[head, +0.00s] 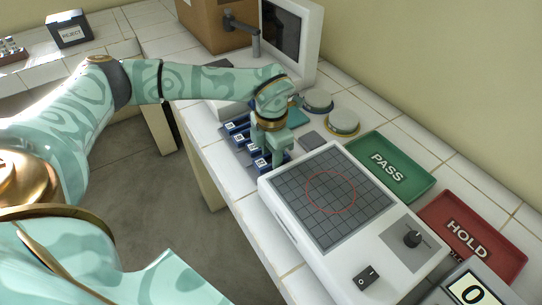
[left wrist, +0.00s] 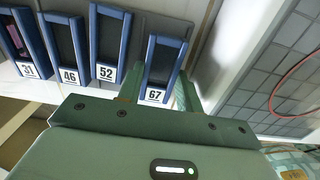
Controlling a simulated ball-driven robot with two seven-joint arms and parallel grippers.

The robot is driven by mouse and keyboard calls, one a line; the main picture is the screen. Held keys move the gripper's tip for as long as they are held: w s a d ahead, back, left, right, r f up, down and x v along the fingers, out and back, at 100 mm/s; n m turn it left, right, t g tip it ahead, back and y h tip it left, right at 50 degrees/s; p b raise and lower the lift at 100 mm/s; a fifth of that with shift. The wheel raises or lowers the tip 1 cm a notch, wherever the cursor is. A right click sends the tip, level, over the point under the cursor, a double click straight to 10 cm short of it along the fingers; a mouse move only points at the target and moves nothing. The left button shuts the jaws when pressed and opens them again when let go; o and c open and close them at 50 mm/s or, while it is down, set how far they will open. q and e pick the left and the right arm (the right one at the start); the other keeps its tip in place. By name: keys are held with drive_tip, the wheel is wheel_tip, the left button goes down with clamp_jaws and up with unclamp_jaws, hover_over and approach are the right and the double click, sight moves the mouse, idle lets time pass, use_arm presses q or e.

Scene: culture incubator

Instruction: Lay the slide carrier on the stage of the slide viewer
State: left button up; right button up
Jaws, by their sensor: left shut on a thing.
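My left gripper (head: 270,155) is shut on the blue-framed slide carrier labelled 67 (left wrist: 165,60), whose frame sits between the two fingers in the left wrist view. I cannot tell whether it touches the surface below. The row shows in the head view around a blue carrier (head: 238,138), partly hidden by my gripper. The slide viewer (head: 390,272) is a white box with a dark gridded stage (head: 330,195) marked with a red circle, just right of my gripper. The stage is bare.
Beyond the viewer lie a green PASS tray (head: 422,188) and a red HOLD tray (head: 512,262). Two round lidded containers (head: 343,122) (head: 318,100) and a small grey block (head: 312,139) stand behind my gripper. A monitor (head: 308,50) is at the back.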

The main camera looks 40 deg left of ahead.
use_arm(q)
drive_tip(key=s+d+r+p, duration=0.4)
drive_tip(key=s+d+r, duration=0.2)
drive_tip(key=s+r, duration=0.6)
drive_tip(key=shift+s+d, duration=0.2)
drive_tip(key=shift+d, duration=0.15)
